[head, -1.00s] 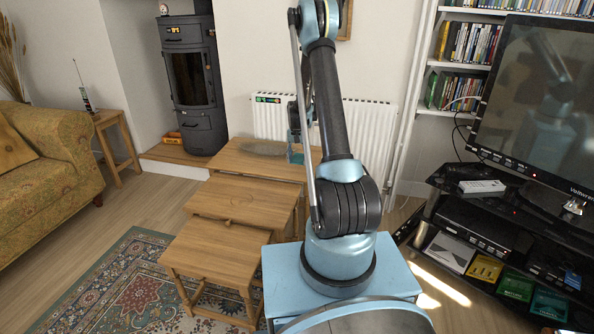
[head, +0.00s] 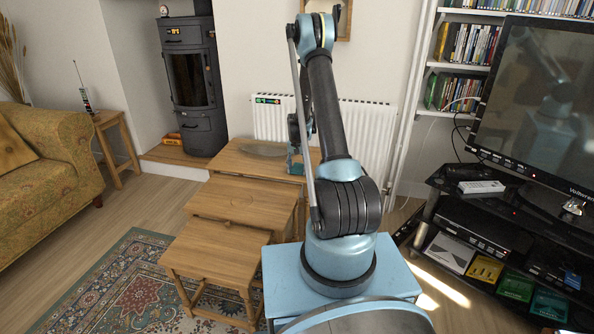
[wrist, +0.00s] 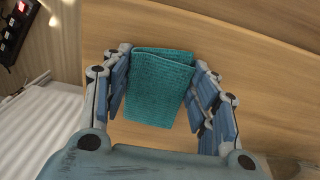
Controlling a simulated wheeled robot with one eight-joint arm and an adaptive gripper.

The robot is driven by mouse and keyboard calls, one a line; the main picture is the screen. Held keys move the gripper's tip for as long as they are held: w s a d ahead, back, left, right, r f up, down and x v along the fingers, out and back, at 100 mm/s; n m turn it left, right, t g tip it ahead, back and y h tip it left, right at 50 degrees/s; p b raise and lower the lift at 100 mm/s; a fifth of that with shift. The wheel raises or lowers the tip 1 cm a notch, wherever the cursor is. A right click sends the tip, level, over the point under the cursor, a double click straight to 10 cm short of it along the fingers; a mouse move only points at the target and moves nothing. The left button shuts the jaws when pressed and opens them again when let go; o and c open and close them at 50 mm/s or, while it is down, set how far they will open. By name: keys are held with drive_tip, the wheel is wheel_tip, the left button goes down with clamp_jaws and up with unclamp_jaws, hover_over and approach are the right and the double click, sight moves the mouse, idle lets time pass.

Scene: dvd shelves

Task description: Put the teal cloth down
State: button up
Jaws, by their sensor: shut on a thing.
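The teal cloth (wrist: 158,88) is a folded, textured piece between the two fingers of my gripper (wrist: 160,78) in the wrist view. The gripper is shut on it, with the fingers at its left and right sides. Wood grain of a table top shows behind and around the cloth. In the head view, my gripper (head: 296,161) is at the right part of the tallest wooden table (head: 232,161), partly hidden by my arm. I cannot tell for sure whether the cloth touches the table top.
Two lower nested tables (head: 240,202) stand in front of the tallest one, their tops clear. A grey oval thing (head: 262,149) lies on the tallest table, left of my gripper. A white radiator (head: 362,135) is behind. A TV stand (head: 480,215) is at the right.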

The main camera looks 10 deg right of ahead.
sight(297, 168)
drive_tip(key=o, duration=1.1)
drive_tip(key=shift+d+f, duration=0.1)
drive_tip(key=shift+f, duration=0.2)
drive_tip(key=shift+r, duration=0.2)
wheel_tip(297, 168, up, 12)
drive_tip(key=s+r+n, duration=0.1)
drive_tip(key=s+r, duration=1)
drive_tip(key=r, duration=0.2)
drive_tip(key=s+r+n+t, duration=0.1)
drive_tip(key=s+r, duration=0.2)
drive_tip(key=s, duration=1.1)
drive_tip(key=s+r+n+t, duration=0.15)
drive_tip(key=s+r, duration=0.25)
drive_tip(key=s, duration=1)
drive_tip(key=shift+n, duration=0.65)
drive_tip(key=shift+s+d+f, duration=0.1)
drive_tip(key=shift+s+f, duration=0.95)
drive_tip(key=shift+s, duration=0.8)
drive_tip(key=shift+s+d+f, duration=0.1)
drive_tip(key=shift+s+f, duration=1)
drive_tip(key=shift+s, duration=0.75)
drive_tip(key=shift+s+d+f, duration=0.1)
drive_tip(key=shift+s+f, duration=0.95)
drive_tip(key=shift+s, duration=0.8)
